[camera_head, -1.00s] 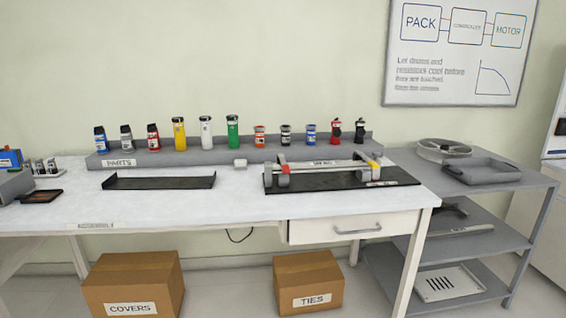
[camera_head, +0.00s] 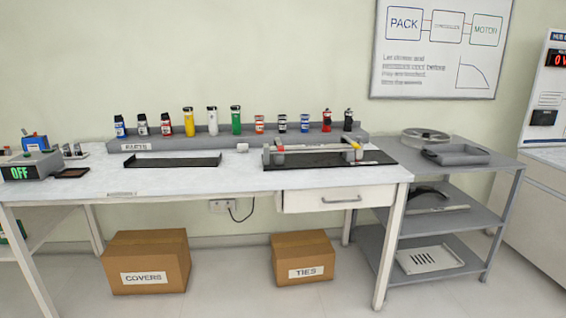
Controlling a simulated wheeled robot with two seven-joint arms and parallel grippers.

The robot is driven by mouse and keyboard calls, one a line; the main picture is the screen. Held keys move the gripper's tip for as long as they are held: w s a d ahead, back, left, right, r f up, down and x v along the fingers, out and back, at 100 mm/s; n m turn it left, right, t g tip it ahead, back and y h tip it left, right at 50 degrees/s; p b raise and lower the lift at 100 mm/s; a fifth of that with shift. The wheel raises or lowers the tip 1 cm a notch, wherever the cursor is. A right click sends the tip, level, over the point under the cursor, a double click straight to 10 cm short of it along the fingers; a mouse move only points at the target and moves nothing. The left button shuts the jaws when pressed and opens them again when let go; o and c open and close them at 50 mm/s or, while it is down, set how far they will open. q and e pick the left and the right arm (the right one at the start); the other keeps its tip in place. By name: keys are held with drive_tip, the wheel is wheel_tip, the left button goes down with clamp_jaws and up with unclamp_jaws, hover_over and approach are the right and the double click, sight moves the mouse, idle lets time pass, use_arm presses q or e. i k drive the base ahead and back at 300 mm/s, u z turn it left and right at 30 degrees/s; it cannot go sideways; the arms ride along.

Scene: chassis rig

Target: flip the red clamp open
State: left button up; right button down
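The chassis rig (camera_head: 320,149) sits on a black base plate (camera_head: 380,157) at the right end of the white workbench. A small red clamp (camera_head: 280,147) is at the left end of the rig's rail; it is too small to tell whether it is open or shut. A yellow piece (camera_head: 357,147) is at the rail's right end. Neither of my grippers shows in the head view.
A grey PARTS rack (camera_head: 170,146) with several coloured cylinders runs along the bench's back. A black tray (camera_head: 172,161) lies in front. A grey shelf cart (camera_head: 480,160) stands right. Boxes labelled COVERS (camera_head: 147,260) and TIES (camera_head: 303,257) sit under the bench.

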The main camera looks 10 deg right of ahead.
sight(281, 149)
drive_tip(key=u, duration=0.3)
drive_tip(key=i, duration=1.5)
drive_tip(key=z, duration=0.35)
